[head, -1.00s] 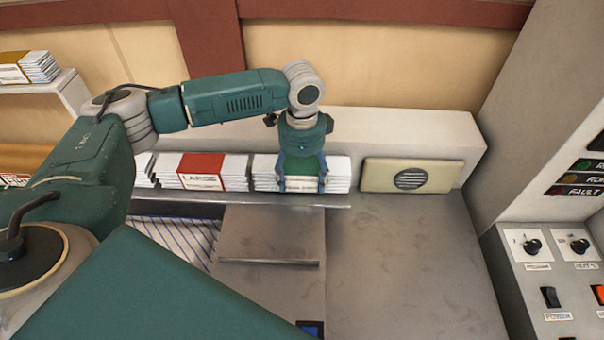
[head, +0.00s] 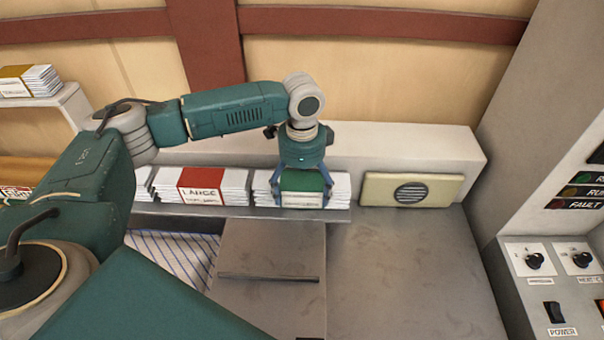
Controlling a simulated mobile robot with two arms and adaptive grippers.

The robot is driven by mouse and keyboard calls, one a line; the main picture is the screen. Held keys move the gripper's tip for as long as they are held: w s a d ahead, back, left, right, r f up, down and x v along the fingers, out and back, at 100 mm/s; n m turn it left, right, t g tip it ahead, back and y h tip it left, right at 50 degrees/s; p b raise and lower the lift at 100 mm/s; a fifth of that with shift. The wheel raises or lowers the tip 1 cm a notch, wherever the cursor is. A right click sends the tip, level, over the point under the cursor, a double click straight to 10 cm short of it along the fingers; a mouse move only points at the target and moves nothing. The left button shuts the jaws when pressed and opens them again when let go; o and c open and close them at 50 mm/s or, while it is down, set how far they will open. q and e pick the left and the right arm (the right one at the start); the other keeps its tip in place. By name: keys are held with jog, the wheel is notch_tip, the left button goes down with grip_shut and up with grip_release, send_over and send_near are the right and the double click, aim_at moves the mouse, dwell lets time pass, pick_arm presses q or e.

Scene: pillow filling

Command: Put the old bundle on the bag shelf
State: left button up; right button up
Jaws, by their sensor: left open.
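My left gripper (head: 304,196) points down over a white bundle with a green band (head: 303,181), its open fingers on either side of the band. This bundle sits at the right end of a row on the bag shelf (head: 240,212), a long grey ledge by the wall. I cannot read its label, and no bundle is clearly marked as old. To its left is a bundle with a red band (head: 201,180) reading "LARGE". A bundle with a yellow band (head: 28,80) lies on a white stand at the upper left. My right gripper is not in view.
A beige box with a round grille (head: 411,190) stands right of the row. A grey metal worktop (head: 410,260) with clear room lies in front. Striped cloth (head: 180,252) shows below the ledge. A control panel (head: 555,275) stands at the right.

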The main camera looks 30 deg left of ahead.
pick_arm(q)
notch_tip(320, 180, up, 10)
jog(key=shift+f+b, duration=0.15)
jog(key=shift+b, duration=1.05)
jog(key=shift+r, duration=0.6)
